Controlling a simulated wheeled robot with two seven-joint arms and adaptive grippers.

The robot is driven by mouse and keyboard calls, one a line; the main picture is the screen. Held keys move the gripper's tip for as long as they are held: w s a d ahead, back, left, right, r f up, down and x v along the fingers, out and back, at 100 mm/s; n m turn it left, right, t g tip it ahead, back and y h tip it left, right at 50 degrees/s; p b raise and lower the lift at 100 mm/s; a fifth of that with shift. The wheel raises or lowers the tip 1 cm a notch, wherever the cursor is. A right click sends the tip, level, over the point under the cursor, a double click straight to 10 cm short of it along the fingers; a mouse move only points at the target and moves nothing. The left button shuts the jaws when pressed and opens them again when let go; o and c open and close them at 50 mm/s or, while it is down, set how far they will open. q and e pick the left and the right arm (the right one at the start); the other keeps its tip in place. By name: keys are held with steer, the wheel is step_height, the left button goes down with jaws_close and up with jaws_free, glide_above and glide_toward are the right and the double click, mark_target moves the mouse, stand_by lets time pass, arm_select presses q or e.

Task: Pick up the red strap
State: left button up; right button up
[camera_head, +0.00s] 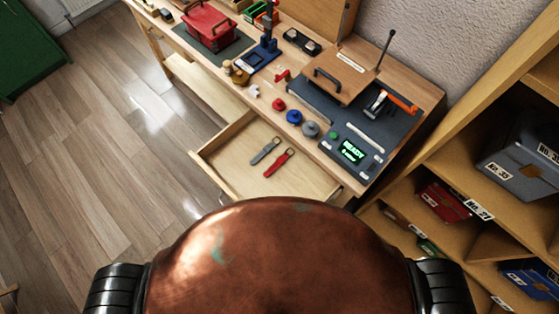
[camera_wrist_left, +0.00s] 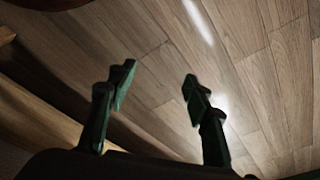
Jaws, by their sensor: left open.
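The red strap (camera_head: 279,162) lies in an open wooden drawer (camera_head: 229,172) below the bench, in the head view. A grey strap (camera_head: 264,151) lies beside it on its left. My left gripper (camera_wrist_left: 158,85) shows in the left wrist view with its two dark green fingers spread apart and nothing between them. Wooden floor is behind the fingers. The straps do not show in the left wrist view. Neither gripper shows in the head view, and my right gripper is not in any view.
The bench (camera_head: 430,88) holds a red box (camera_head: 208,24), several coloured knobs and a panel reading READY (camera_head: 351,151). A shelf unit (camera_head: 473,110) with numbered cases stands at the right. A green cabinet (camera_head: 35,45) stands at far left. The floor (camera_head: 110,150) left of the drawer is clear.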

arm_select(q)
steer(key=w+d+r+t+p, duration=0.15)
steer(key=w+r, duration=0.25)
steer(key=r, duration=0.7)
steer(key=w+d+r+p, duration=0.1)
steer(key=w+d+r, duration=0.15)
steer(key=r, duration=0.85)
steer(key=w+d+r+t+p, duration=0.1)
steer(key=w+r, duration=0.4)
steer(key=r, duration=0.5)
steer(key=m+t+h, duration=0.2)
steer(key=m+h, duration=0.4)
steer(key=m, duration=0.1)
glide_toward(279, 162)
steer(key=shift+w+d+r+g+p, duration=0.1)
steer(key=shift+w+r+g+p, duration=0.15)
steer(key=shift+w+p, duration=0.15)
steer(key=shift+m, duration=0.3)
steer(key=b+x, duration=0.2)
steer(key=x, duration=0.6)
steer(key=shift+f, duration=0.3)
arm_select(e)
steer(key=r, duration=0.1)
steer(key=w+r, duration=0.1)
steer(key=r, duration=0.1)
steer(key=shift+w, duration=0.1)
arm_select(q)
steer(key=shift+c, duration=0.6)
steer(key=c, duration=1.1)
